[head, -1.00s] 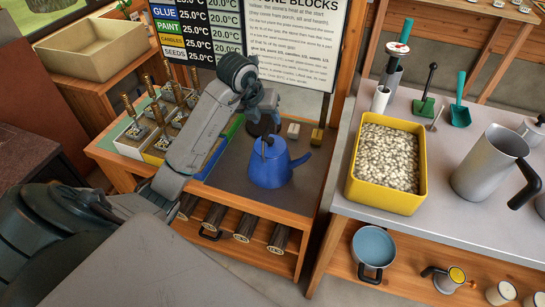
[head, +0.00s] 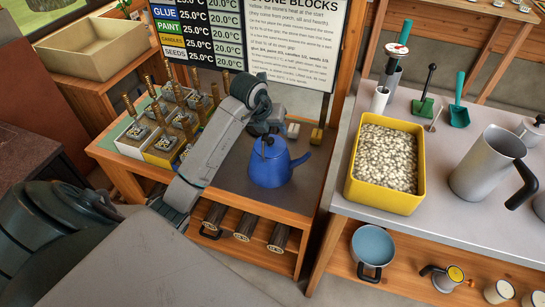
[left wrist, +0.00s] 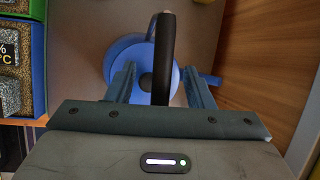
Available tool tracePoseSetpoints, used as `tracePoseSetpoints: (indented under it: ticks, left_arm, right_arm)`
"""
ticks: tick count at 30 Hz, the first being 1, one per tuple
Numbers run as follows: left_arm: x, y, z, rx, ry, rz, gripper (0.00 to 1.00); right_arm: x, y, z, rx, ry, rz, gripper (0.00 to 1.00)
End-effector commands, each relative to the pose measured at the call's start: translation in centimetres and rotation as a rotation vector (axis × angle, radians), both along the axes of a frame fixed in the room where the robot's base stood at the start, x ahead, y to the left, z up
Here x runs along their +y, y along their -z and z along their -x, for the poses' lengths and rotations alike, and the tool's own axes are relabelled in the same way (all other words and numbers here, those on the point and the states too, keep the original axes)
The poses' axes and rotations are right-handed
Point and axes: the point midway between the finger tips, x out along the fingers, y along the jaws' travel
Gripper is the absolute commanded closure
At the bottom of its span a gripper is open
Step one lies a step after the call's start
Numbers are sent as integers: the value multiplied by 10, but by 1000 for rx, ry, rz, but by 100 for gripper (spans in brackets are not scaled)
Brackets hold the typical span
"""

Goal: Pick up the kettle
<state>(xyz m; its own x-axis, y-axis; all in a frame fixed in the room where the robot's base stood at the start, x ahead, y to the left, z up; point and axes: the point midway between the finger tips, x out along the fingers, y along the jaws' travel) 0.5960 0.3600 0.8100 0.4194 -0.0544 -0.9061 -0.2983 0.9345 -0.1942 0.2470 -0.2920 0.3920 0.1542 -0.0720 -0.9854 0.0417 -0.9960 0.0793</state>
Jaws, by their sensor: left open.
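The blue kettle (head: 270,165) stands upright on the grey top of the wooden bench, its spout toward the right. In the left wrist view the kettle (left wrist: 126,58) shows from above, with its black handle (left wrist: 164,50) running between my fingers. My left gripper (left wrist: 160,78) is open, one finger on each side of the handle, with a gap to both. In the head view my left gripper (head: 270,132) is at the top of the kettle and partly hides its handle. My right gripper is not in view.
A yellow bin of pale pellets (head: 387,160) and a metal pitcher (head: 485,165) stand on the right-hand table.

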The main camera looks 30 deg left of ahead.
Motion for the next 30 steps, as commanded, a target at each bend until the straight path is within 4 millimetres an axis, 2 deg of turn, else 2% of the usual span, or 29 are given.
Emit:
tracePoseSetpoints:
  ticks: [16, 23, 24, 30]
  left_arm:
    - [0, 4, 0, 1, 0, 0, 52]
    - [0, 4, 0, 1, 0, 0, 97]
    - [0, 4, 0, 1, 0, 0, 100]
    - [0, 4, 0, 1, 0, -1, 100]
  right_arm:
    - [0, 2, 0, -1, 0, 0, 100]
    - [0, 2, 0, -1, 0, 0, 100]
    - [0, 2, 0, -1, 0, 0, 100]
    - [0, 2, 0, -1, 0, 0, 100]
